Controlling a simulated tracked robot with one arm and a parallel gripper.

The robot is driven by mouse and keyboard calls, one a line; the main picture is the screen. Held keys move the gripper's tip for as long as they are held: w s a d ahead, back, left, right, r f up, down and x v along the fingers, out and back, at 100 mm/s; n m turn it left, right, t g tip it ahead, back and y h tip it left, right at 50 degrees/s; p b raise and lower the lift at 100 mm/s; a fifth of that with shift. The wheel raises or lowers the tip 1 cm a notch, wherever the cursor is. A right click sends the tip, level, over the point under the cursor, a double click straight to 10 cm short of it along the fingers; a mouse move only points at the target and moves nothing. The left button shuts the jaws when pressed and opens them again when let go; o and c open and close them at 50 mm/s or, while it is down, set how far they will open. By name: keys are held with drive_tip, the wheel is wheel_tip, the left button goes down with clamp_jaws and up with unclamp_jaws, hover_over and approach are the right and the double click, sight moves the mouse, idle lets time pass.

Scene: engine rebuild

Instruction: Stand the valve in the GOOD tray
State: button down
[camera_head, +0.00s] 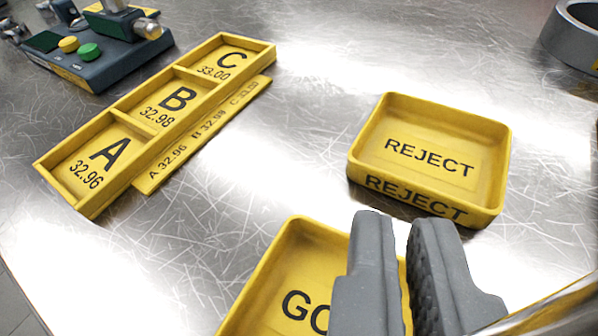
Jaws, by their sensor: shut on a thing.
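My gripper (393,222) reaches in from the bottom of the view, its two grey fingers close together with a narrow gap at the tips. It is shut on the valve, but the valve itself is not clearly seen between the fingers. The yellow GOOD tray (262,270) lies below and behind the fingers, at bottom centre. Only "GO" of its label shows; the fingers and the picture edge hide the rest. The part of its floor that shows is empty. I cannot tell how high the fingers are above it.
An empty yellow REJECT tray (430,192) stands just beyond the fingers to the right. A yellow three-bin rack (160,122) marked A, B, C is at left. A dark device (92,52) with buttons stands top left, a grey ring-shaped part (560,40) top right. The steel table between is clear.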

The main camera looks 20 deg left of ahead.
drive_tip(key=shift+w+a+f, duration=0.1)
drive_tip(key=shift+w+a, duration=0.2)
drive_tip(key=shift+w, duration=0.2)
drive_tip(key=shift+w+a, duration=0.3)
drive_tip(key=shift+w, duration=0.2)
drive_tip(key=shift+w+a+f, duration=0.1)
drive_tip(key=shift+f, duration=0.25)
wheel_tip(320, 180, down, 3)
drive_tip(key=shift+r+b, duration=0.1)
drive_tip(key=shift+b, duration=0.45)
drive_tip(key=c, duration=1.6)
unclamp_jaws()
